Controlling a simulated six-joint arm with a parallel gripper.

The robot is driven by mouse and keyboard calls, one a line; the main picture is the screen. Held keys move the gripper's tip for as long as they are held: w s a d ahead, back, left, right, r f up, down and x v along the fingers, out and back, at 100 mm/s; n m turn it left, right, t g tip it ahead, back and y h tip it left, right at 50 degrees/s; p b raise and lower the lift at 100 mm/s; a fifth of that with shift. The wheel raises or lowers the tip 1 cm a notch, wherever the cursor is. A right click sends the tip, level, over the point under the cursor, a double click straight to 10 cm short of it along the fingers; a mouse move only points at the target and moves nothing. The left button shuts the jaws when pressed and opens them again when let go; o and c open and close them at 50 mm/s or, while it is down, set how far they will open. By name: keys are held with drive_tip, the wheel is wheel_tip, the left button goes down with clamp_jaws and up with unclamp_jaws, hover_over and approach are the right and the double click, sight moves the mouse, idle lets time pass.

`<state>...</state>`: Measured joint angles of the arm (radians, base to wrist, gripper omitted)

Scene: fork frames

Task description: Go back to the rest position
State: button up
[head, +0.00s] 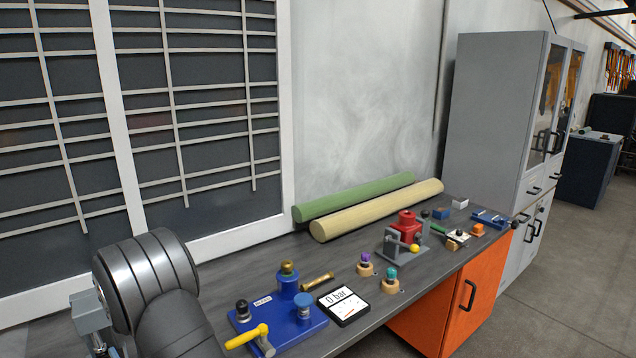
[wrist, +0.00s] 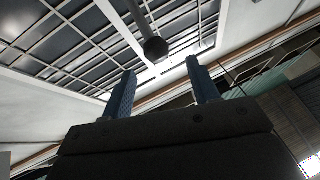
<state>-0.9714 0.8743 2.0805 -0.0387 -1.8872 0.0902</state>
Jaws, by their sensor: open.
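My gripper shows in the wrist view (wrist: 163,90) with its two blue fingers wide apart and nothing between them. The wrist camera looks up past the fingers at the window grid and the ceiling. In the head view my grey arm (head: 150,280) is folded at the lower left, beside the near left end of the workbench (head: 415,300). A grey and blue part of my arm's end (head: 92,322) shows left of it, partly cut off and hidden, and apart from the things on the bench.
On the bench stand a blue valve block (head: 290,325) with a yellow lever, a pressure display (head: 343,306), a red device (head: 406,228) and several small parts. Green (head: 355,197) and cream (head: 375,210) rolls lie along the wall. A grey cabinet (head: 490,120) stands at the right.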

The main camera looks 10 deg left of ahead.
drive_tip(key=x, duration=0.9)
drive_tip(key=shift+d+r, duration=0.2)
drive_tip(key=shift+r, duration=0.25)
drive_tip(key=shift+w+a+r, duration=0.15)
drive_tip(key=shift+w+r, duration=0.05)
drive_tip(key=shift+r, duration=0.1)
idle(1.0)
drive_tip(key=shift+s+d, duration=0.2)
drive_tip(key=shift+d, duration=0.3)
drive_tip(key=s+d+f+n+g+h, duration=0.1)
drive_tip(key=s+d+f+g+h, duration=0.1)
drive_tip(key=s+d, duration=0.35)
drive_tip(key=s+d+f+n+g+h, duration=0.1)
drive_tip(key=s+d+g+h, duration=0.15)
drive_tip(key=d, duration=0.55)
drive_tip(key=shift+t, duration=0.45)
drive_tip(key=x, duration=1.7)
drive_tip(key=shift+f, duration=0.2)
